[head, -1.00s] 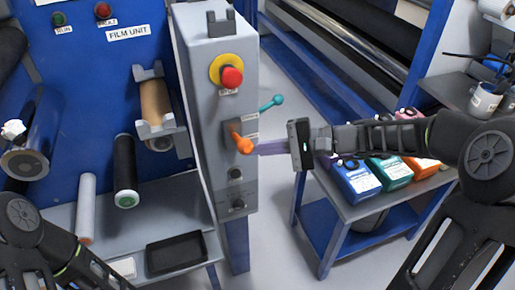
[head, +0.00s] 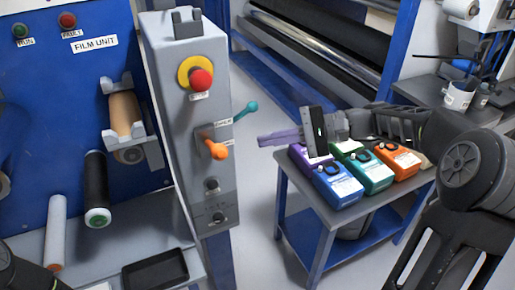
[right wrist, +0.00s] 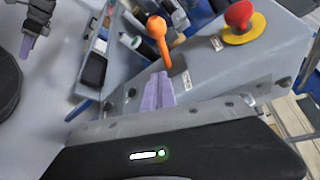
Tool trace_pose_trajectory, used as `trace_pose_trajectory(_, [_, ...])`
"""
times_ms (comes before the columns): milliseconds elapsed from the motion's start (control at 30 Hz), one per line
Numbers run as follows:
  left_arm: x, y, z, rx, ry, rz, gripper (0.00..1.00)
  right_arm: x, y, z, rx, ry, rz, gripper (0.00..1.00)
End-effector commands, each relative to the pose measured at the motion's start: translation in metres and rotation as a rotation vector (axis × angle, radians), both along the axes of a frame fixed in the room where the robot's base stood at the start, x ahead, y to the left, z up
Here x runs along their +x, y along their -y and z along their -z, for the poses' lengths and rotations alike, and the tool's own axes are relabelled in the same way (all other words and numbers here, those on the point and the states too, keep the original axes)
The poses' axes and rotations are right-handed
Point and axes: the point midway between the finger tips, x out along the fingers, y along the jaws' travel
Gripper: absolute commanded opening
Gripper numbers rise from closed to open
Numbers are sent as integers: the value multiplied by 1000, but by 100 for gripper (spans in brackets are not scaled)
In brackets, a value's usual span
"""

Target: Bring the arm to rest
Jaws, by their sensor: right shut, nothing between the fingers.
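My right gripper (head: 268,139) has pale purple fingers and is shut and empty. In the head view it points left, in the air above the back left of the bottle table, apart from the orange-knobbed lever (head: 216,149) and the teal-knobbed lever (head: 246,109). In the right wrist view its fingers (right wrist: 158,92) show below the orange knob (right wrist: 157,27). My left gripper (right wrist: 29,43) shows small at the top left of that view; its finger gap is too small to judge. In the head view only a bit of my left arm shows at the bottom left.
The grey control box (head: 180,120) with a red stop button (head: 200,81) stands left of my right gripper. Purple, blue, teal and orange bottles stand on the small table (head: 325,212) beneath it. A black tray (head: 155,271) lies at the lower left. Open floor (head: 258,195) lies between.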

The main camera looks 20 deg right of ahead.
Motion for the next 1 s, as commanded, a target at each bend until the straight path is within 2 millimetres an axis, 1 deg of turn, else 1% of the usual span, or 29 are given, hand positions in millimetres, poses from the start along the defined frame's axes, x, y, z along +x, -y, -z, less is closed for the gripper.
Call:
trace_pose_trajectory(500, [0, 0, 0, 0, 0, 0, 68, 0, 1, 0, 0, -2, 1, 0])
trace_pose_trajectory(567, [0, 0, 0, 0, 0, 0, 68, 2, 2, 1, -5, -3, 11, 0])
trace_pose_trajectory(667, [0, 0, 0, 0, 0, 0, 68, 12, 9, 10, -44, -6, 56, 0])
trace_pose_trajectory(767, [0, 0, 0, 0, 0, 0, 68, 24, 23, 38, -142, -31, 135, 0])
trace_pose_trajectory(867, [0, 0, 0, 0, 0, 0, 68, 30, 42, 92, -291, -88, 223, 0])
trace_pose_trajectory(900, [0, 0, 0, 0, 0, 0, 68, 30, 48, 119, -357, -116, 249, 0])
trace_pose_trajectory(967, [0, 0, 0, 0, 0, 0, 68, 26, 53, 166, -464, -159, 269, 0])
trace_pose_trajectory(1000, [0, 0, 0, 0, 0, 0, 68, 21, 53, 198, -541, -182, 271, 0])
